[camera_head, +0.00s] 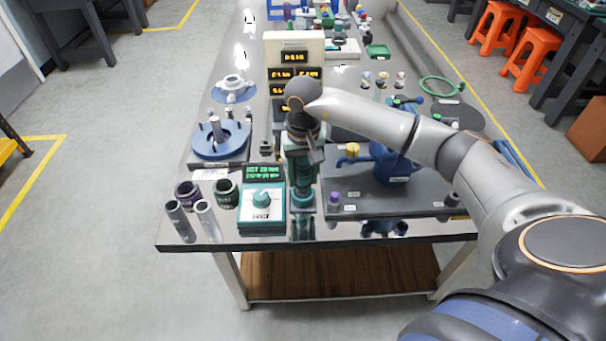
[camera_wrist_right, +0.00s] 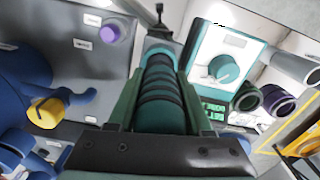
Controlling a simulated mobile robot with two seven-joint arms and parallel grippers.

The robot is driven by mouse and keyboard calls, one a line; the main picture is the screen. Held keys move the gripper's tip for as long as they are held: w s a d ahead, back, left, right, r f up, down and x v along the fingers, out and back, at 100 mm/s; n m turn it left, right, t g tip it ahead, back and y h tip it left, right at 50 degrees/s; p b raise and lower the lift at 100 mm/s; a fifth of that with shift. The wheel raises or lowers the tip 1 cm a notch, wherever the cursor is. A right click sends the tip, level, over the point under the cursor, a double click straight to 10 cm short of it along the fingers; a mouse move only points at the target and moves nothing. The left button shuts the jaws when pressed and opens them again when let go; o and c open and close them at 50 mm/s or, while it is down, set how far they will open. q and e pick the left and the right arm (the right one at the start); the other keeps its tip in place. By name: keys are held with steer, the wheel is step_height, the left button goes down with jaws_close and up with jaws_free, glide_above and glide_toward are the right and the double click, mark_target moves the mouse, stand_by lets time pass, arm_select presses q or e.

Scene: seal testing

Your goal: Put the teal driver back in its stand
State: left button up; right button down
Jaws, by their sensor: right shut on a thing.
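My right gripper (camera_head: 303,172) points down at the front of the table, just right of the teal control box. It is shut on the teal driver (camera_head: 303,194), which has dark bands and stands roughly upright between the fingers. In the right wrist view the driver (camera_wrist_right: 160,95) lies between both fingers. I cannot tell whether its lower end touches the tabletop. A dark green-rimmed cup (camera_head: 226,191) and a purple-rimmed cup (camera_head: 187,193) stand left of the box; I cannot tell which holder is the driver's stand. My left gripper is not in view.
The teal control box (camera_head: 262,205) with a knob stands close left of the driver. Two grey tubes (camera_head: 180,222) (camera_head: 207,219) stand at the front left. A dark plate (camera_head: 350,208) with a blue pump (camera_head: 391,165) lies close right. A display tower (camera_head: 294,52) rises behind.

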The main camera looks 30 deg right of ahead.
stand_by(0.5)
steer(key=shift+c, duration=1.2)
jaws_free()
step_height(320, 180, up, 9)
steer(key=p, duration=0.5)
steer(key=shift+p, duration=0.3)
steer(key=shift+s+f, duration=0.1)
